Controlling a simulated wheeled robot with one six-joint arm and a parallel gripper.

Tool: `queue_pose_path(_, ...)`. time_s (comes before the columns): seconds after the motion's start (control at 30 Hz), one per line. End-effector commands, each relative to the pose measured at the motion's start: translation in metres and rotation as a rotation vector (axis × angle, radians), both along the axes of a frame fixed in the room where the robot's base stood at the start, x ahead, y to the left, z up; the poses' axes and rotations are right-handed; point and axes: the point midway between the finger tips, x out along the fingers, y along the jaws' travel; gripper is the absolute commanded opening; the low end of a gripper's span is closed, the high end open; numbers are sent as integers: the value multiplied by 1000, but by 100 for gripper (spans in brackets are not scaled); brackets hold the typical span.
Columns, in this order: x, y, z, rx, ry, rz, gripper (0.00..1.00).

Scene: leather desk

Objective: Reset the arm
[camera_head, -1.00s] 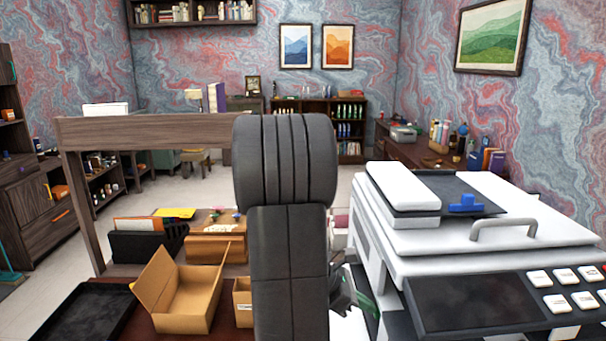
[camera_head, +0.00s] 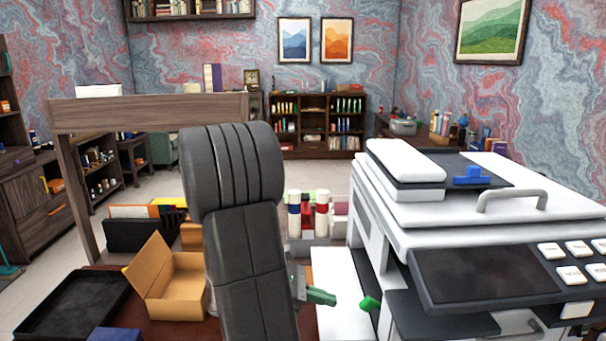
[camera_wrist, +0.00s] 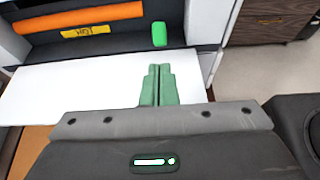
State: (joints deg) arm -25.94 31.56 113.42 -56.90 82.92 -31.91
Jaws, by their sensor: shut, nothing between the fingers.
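My gripper shows in the wrist view (camera_wrist: 160,80) with its two green fingers shut together and nothing between them. In the head view its green fingertips (camera_head: 322,297) poke out from behind my dark arm, left of the printer (camera_head: 480,215). The fingers are over or in front of a white panel (camera_wrist: 75,90) beside the printer; I cannot tell whether they touch it. A small green piece (camera_head: 370,304) sits at the printer's edge, apart from the fingers. It also shows in the wrist view (camera_wrist: 159,34).
An open cardboard box (camera_head: 178,292) and a black tray (camera_head: 70,308) lie left of my arm. Red and blue banded bottles (camera_head: 321,212) stand behind it. A wooden frame (camera_head: 150,110) rises at the left. An orange roll (camera_wrist: 80,18) lies in the printer's dark recess.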

Motion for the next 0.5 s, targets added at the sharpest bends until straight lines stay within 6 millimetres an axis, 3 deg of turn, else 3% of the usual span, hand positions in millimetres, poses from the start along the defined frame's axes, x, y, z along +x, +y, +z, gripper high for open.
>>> queue_pose_path(0.2, 0, 26, 12, 1, -1, 5, 0)
queue_pose_path(0.5, -1, 36, 17, 1, -1, 3, 0)
